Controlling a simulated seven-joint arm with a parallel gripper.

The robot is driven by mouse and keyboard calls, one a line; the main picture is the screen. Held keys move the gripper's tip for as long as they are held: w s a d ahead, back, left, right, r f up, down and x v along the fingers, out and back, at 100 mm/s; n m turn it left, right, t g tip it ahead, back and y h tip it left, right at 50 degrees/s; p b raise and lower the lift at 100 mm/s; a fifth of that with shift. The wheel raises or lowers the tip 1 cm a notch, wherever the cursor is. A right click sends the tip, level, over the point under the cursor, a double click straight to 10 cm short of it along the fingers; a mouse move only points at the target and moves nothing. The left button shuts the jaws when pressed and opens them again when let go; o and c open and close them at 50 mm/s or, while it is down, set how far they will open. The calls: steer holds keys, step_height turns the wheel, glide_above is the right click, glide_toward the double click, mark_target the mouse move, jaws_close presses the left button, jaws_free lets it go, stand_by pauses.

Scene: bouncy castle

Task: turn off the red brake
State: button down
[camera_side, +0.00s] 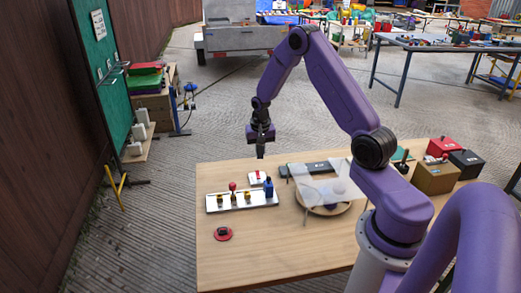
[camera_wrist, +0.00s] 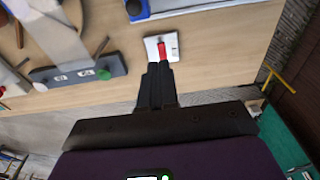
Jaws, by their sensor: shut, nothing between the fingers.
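A small white plate with a red lever (camera_side: 257,177) lies on the wooden table, behind the white tray. In the wrist view the red lever (camera_wrist: 162,50) stands out on its white plate, just beyond my fingertips. My gripper (camera_side: 260,156) points down above and slightly behind the plate in the side view. In the wrist view my gripper (camera_wrist: 158,68) has its fingers together and empty. The fingertips look close to the lever; I cannot tell whether they touch it.
A white tray (camera_side: 240,204) holds a red-knobbed lever, yellow pieces and a blue bottle-like piece. A red disc with a black top (camera_side: 223,233) lies in front. A dark panel (camera_side: 318,167) and a round wooden board (camera_side: 328,209) lie right.

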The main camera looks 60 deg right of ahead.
steer(key=shift+s+a+r, duration=0.2)
steer(key=shift+a+r, duration=0.05)
steer(key=shift+r, duration=0.25)
steer(key=shift+s+a+r, duration=0.2)
steer(key=shift+r, duration=0.25)
steer(key=s+a+r+n, duration=0.4)
steer(key=a+r+n, duration=0.1)
steer(key=a, duration=0.5)
steer(key=s+a+r+n, duration=0.5)
steer(key=a, duration=0.5)
steer(key=s+a+r+n, duration=0.2)
steer(key=s+n, duration=0.3)
steer(key=s, duration=0.6)
steer(key=s+a+r+n+y, duration=0.1)
steer(key=s+r+n, duration=0.3)
steer(key=s, duration=0.7)
steer(key=a+n, duration=0.1)
steer(key=n, duration=0.1)
steer(key=shift+s+a+n+g, duration=0.3)
steer(key=shift+s+a, duration=0.05)
steer(key=shift+a, duration=0.05)
